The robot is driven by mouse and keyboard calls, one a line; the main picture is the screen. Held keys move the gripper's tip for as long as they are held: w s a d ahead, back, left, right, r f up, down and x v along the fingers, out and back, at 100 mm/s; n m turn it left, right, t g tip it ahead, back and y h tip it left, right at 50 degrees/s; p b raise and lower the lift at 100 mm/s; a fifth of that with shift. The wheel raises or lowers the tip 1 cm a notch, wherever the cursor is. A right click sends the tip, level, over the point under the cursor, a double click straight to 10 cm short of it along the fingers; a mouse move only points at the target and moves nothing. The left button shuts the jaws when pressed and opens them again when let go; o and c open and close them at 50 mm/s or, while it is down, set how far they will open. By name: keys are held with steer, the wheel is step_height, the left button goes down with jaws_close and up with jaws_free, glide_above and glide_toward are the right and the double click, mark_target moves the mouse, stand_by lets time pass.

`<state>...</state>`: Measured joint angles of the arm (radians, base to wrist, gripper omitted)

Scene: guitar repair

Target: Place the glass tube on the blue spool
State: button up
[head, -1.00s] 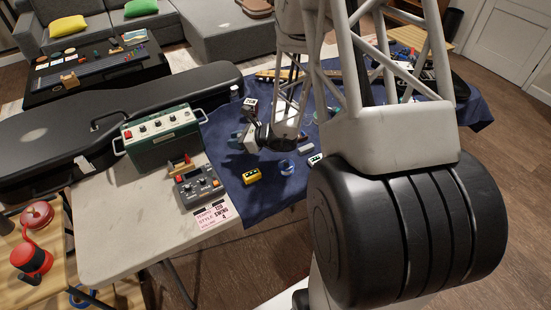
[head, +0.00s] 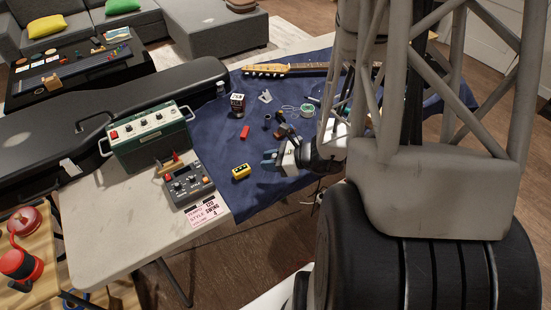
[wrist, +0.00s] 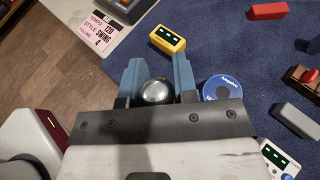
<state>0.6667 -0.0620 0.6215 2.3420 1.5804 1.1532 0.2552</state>
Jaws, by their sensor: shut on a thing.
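My gripper (wrist: 157,75) shows two blue fingers in the wrist view, shut around the glass tube (wrist: 155,92), seen nearly end-on as a shiny, clear-grey round shape. The blue spool (wrist: 223,90) lies on the dark blue cloth just right of the right finger, apart from the tube, with a pale label and a hole. In the head view my gripper (head: 268,159) is low over the cloth, fingers pointing left. The tube cannot be made out there, and the spool is hidden behind my gripper. The height of the tube above the cloth is unclear.
A yellow box (wrist: 167,40) lies just beyond the fingertips. A red block (wrist: 268,11), a grey block (wrist: 295,122) and a white device (wrist: 278,160) lie to the right. The grey pedal (head: 188,184) and green amplifier (head: 149,135) stand on the table at left.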

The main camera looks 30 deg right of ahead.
steer(key=s, duration=0.8)
steer(key=shift+s+a+r, duration=0.35)
steer(key=shift+s+r, duration=0.05)
steer(key=shift+r, duration=0.05)
steer(key=w+d, duration=0.1)
steer(key=w, duration=0.3)
steer(key=w+d+f, duration=0.1)
steer(key=w+d, duration=0.1)
steer(key=w, duration=0.3)
steer(key=w+d, duration=0.1)
steer(key=w, duration=0.4)
steer(key=shift+d+f, duration=0.2)
steer(key=shift+d, duration=0.15)
steer(key=shift+w+d, duration=0.15)
steer(key=shift+w, duration=0.25)
steer(key=shift+w+d+f, duration=0.1)
steer(key=shift+w+f, duration=0.1)
steer(key=shift+w, duration=0.05)
steer(key=shift+f, duration=1.6)
steer(key=shift+f, duration=0.1)
